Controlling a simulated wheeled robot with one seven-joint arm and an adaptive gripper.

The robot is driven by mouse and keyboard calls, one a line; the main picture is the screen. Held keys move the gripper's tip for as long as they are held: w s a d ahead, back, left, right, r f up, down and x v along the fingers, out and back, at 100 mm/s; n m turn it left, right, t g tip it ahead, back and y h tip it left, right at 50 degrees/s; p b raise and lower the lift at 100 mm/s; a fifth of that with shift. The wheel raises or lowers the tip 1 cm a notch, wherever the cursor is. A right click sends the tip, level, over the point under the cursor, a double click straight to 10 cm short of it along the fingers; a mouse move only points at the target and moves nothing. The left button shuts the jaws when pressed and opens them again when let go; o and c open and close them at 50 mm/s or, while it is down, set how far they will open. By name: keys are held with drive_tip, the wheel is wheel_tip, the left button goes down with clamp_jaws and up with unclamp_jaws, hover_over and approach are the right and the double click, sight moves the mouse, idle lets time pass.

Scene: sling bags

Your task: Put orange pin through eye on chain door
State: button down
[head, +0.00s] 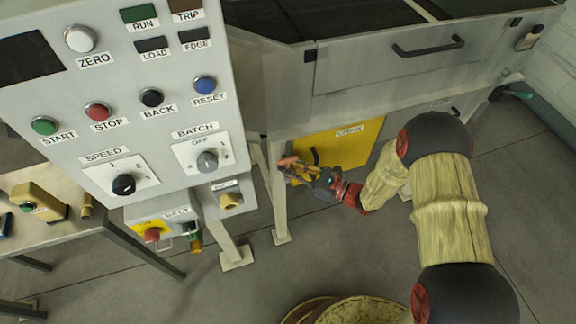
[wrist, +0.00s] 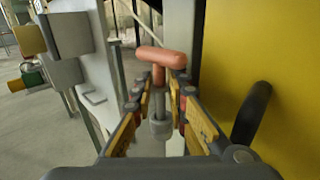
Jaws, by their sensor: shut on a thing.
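The orange pin (wrist: 161,60) has a T-shaped handle and shows upright between my fingers in the wrist view. My gripper (wrist: 160,88) is shut on it below the crossbar. A grey fitting (wrist: 160,128) shows below the pin; I cannot tell whether it is the eye or part of the pin. The yellow chain door (wrist: 225,60) stands close to the right of my gripper, with a black handle (wrist: 251,113). In the head view my gripper (head: 290,168) and the orange pin (head: 287,160) are at the left edge of the yellow door (head: 362,150).
A pale machine leg (head: 277,200) stands just left of my gripper. The control panel (head: 120,100) and a small belt box (head: 165,222) are further left. A door handle (head: 315,156) is close to my fingers. A round yellowish tub (head: 350,310) stands on the floor below.

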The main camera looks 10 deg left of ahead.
drive_tip(key=shift+f+b, duration=0.9)
drive_tip(key=shift+f, duration=0.45)
drive_tip(key=c, duration=1.7)
unclamp_jaws()
drive_tip(key=shift+s+d+f, duration=0.1)
drive_tip(key=v, duration=1.2)
